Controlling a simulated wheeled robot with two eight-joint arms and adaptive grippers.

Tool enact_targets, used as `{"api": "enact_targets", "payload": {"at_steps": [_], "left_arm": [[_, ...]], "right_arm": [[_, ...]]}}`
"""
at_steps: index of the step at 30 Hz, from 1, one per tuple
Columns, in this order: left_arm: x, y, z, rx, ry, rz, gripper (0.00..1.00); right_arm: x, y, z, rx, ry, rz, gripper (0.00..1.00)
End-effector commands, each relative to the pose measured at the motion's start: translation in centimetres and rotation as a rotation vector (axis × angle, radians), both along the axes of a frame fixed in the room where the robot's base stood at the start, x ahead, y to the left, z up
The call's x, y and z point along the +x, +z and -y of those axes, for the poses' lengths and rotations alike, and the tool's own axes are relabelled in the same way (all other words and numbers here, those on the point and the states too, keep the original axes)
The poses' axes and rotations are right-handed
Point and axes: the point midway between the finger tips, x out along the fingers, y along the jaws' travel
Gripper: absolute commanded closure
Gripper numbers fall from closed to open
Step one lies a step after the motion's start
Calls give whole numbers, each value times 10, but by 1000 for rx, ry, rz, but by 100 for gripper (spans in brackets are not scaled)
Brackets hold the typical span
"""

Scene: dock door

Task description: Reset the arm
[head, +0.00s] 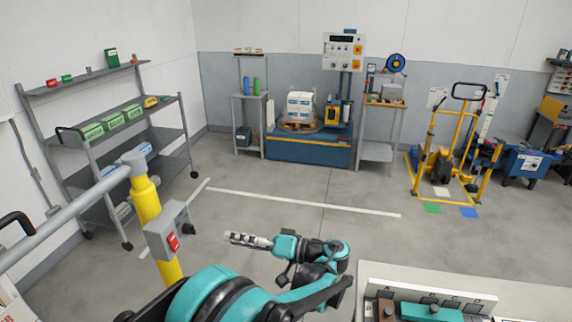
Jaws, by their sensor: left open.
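My left arm comes in from the bottom in the head view, teal and black, folded to the right and then back to the left. My left gripper (240,239) is at its end, pointing left above the bare floor. It is open and nothing shows between its fingers. My right gripper is not in this view.
A yellow post (149,212) with a grey box and red switch (173,243) stands close left of the gripper. A grey shelf rack (112,122) stands at the left. A pale bench (520,296) is at bottom right. The middle floor is clear.

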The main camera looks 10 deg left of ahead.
Motion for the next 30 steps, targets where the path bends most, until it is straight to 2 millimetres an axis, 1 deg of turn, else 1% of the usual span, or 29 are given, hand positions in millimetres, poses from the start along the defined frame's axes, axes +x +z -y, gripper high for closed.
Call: {"api": "enact_targets", "payload": {"at_steps": [5,6,9,12,14,17,20,24,27,30], "left_arm": [[-9,-6,-26,-122,-46,-98,55],[-13,-10,-35,-172,-67,-132,55],[-29,-25,-52,-317,-136,-218,55],[-48,-43,-61,-464,-215,-281,55],[-61,-55,-63,-552,-267,-307,55],[-85,-74,-58,-695,-356,-329,55],[-108,-93,-48,-832,-450,-324,55],[-139,-116,-24,-1007,-585,-272,55],[-156,-128,-4,-1111,-675,-209,55],[-168,-135,12,-1188,-746,-139,55]], "right_arm": [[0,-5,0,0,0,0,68],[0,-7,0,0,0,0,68],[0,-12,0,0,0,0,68],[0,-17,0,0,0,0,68],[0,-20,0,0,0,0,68],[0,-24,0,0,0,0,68],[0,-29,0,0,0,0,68],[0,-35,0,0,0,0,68],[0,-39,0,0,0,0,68],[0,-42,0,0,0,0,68]]}}
